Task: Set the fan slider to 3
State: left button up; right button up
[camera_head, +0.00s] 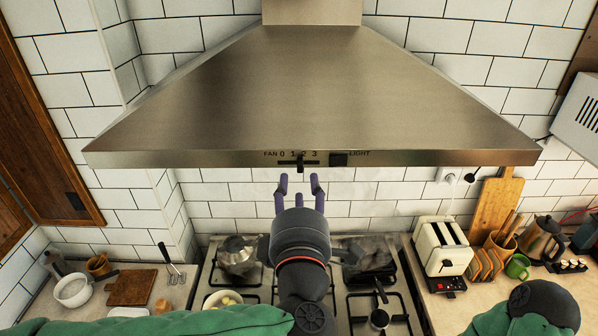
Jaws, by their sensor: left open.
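The range hood (300,95) has a front strip marked FAN 0 1 2 3. The fan slider (299,165) is a small dark knob on a short dark track under these numbers. It stands near the middle of the track, about at 1 to 2, left of the 3; the exact mark is hard to read. My left gripper (299,184) is just below the slider in the picture, purple fingers spread and pointing up toward the hood. It is open and empty, with the knob above the gap between the fingers. I see no clear contact. My right gripper is out of view.
A dark light switch (338,159) sits right of the slider. Below is a stove with a kettle (238,254) and a pot (222,300). A toaster (441,246) and utensils stand on the right counter. A bowl (73,290) and a board (132,287) lie left.

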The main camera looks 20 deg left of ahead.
aim_at(299, 170)
pick_arm(q)
jog(key=shift+p+x, duration=0.3)
jog(key=shift+x, duration=1.95)
